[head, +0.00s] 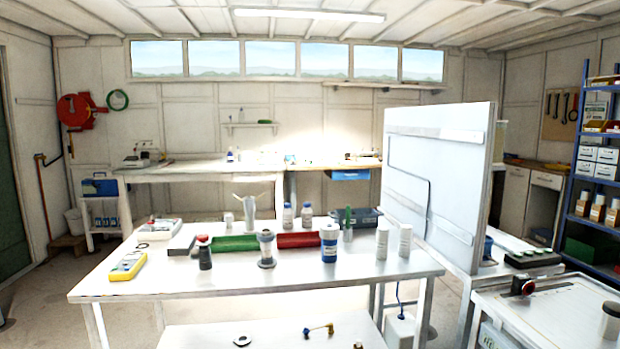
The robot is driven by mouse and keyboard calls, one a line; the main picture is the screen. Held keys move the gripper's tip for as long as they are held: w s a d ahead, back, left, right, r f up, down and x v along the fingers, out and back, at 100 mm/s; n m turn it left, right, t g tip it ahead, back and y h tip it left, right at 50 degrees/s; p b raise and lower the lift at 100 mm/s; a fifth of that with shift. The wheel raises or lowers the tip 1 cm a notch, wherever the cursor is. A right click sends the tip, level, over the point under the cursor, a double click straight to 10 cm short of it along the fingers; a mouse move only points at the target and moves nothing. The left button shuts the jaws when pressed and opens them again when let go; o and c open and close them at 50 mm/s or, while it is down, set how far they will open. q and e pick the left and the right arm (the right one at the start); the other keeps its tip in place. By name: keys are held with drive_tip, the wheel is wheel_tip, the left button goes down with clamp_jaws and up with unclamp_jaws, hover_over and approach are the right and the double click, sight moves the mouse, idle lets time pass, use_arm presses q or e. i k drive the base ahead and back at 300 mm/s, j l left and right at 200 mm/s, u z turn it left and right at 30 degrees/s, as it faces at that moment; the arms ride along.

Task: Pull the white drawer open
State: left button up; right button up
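White drawer fronts show at the top of the white cabinets along the right wall: one (516,172) and another (547,180) to its right. They look flush with the cabinets and shut. They are far off and small, so I cannot tell which one the task means. The large white panel stands in front and to the left of them. Neither of my grippers is in view.
A white table (130,287) with bottles, a meter and red and green blocks fills the middle. An upright white panel (455,175) stands right of it. Another bench (550,310) and blue shelves (575,170) crowd the right. Open floor (35,305) shows at left.

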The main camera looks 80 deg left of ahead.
sight(255, 172)
drive_tip(key=u, duration=3.2)
drive_tip(key=i+j+u, duration=0.95)
drive_tip(key=u, duration=0.15)
drive_tip(key=i+j+u, duration=0.15)
drive_tip(key=i+u, duration=0.8)
drive_tip(key=i+z, duration=0.2)
drive_tip(key=i, duration=0.25)
drive_tip(key=i+j+z, duration=0.1)
drive_tip(key=i+z, duration=0.15)
drive_tip(key=i, duration=0.25)
drive_tip(key=i+j+z, duration=0.2)
drive_tip(key=i, duration=0.25)
drive_tip(key=i+l+z, duration=0.2)
drive_tip(key=i+z, duration=1.3)
drive_tip(key=i, duration=0.5)
drive_tip(key=i+z, duration=0.2)
drive_tip(key=i, duration=0.5)
drive_tip(key=i+j+z, duration=0.2)
drive_tip(key=i, duration=0.45)
drive_tip(key=i+l+z, duration=0.15)
drive_tip(key=i+z, duration=0.25)
drive_tip(key=i, duration=0.4)
drive_tip(key=i+j+z, duration=0.1)
drive_tip(key=i+z, duration=0.25)
drive_tip(key=i, duration=0.5)
